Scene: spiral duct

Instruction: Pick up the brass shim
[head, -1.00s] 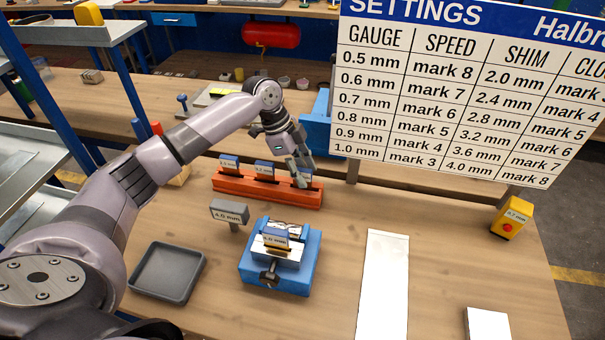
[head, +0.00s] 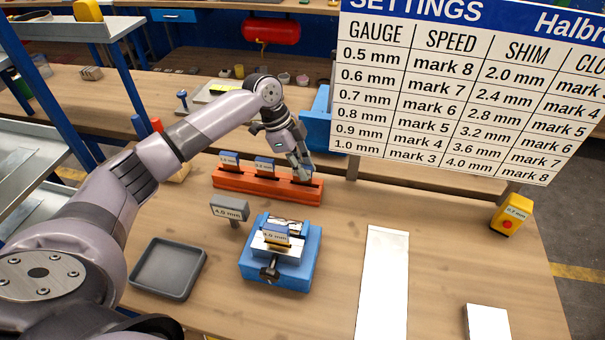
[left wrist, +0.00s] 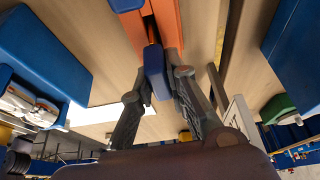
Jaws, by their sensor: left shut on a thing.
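An orange rack (head: 262,191) stands on the bench and holds blue-tagged pieces in a row, with a left one (head: 229,160) and a middle one (head: 264,165). My left gripper (head: 304,170) is at the rack's right end, shut on the right-hand blue-tagged shim. In the left wrist view its blue tag (left wrist: 155,70) shows between the fingertips, above the orange rack (left wrist: 166,22). The shim's metal body is mostly hidden by the tag and fingers, so its brass colour cannot be made out. My right gripper is out of view.
A blue vise (head: 282,272) holds a tagged piece in front of the rack. A grey 4.0 mm sign (head: 229,209) stands beside it. A grey tray (head: 168,268), white strip (head: 384,285) and yellow box (head: 508,216) are also on the bench. A settings board (head: 455,90) rises at right.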

